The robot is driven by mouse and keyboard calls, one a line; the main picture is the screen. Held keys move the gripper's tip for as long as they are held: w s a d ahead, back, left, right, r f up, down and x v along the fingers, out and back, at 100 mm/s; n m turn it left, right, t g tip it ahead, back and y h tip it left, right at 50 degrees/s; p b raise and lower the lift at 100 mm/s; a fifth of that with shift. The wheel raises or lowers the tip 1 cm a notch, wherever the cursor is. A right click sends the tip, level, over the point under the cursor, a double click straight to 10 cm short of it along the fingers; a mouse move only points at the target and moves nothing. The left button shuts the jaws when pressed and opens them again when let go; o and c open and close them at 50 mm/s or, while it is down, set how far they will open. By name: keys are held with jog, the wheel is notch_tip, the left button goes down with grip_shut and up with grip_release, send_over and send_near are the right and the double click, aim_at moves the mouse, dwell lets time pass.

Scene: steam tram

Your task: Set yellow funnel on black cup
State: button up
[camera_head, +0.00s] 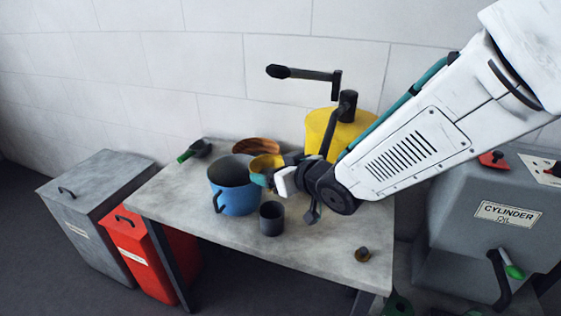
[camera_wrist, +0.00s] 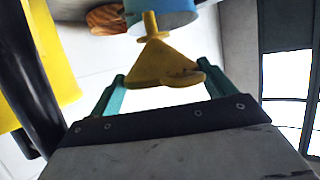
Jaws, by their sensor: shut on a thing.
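The yellow funnel (camera_head: 264,161) is held in my gripper (camera_head: 266,172), above the table by the right rim of the blue pot. In the wrist view the funnel (camera_wrist: 165,65) sits between the two teal fingers (camera_wrist: 160,78), its narrow spout pointing towards the blue pot at the top of that picture. The black cup (camera_head: 271,219) stands upright on the table, in front of the blue pot and below my gripper in the head view. The cup appears empty, and I do not see it in the wrist view.
The blue pot (camera_head: 235,199) with a dark handle stands left of the cup. Behind are a brown bowl (camera_head: 258,145), a green-handled scoop (camera_head: 195,150) and a yellow drum (camera_head: 345,128) with a crank. A small brown piece (camera_head: 362,254) lies front right; the table's front is mostly clear.

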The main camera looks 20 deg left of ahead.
jog(key=shift+w+d+f, duration=0.1)
jog(key=shift+f, duration=3.15)
jog(key=shift+f, duration=0.5)
jog(key=shift+f, duration=0.3)
jog(key=shift+f, duration=1.85)
jog(key=o, duration=0.9)
jog(key=shift+d, duration=0.1)
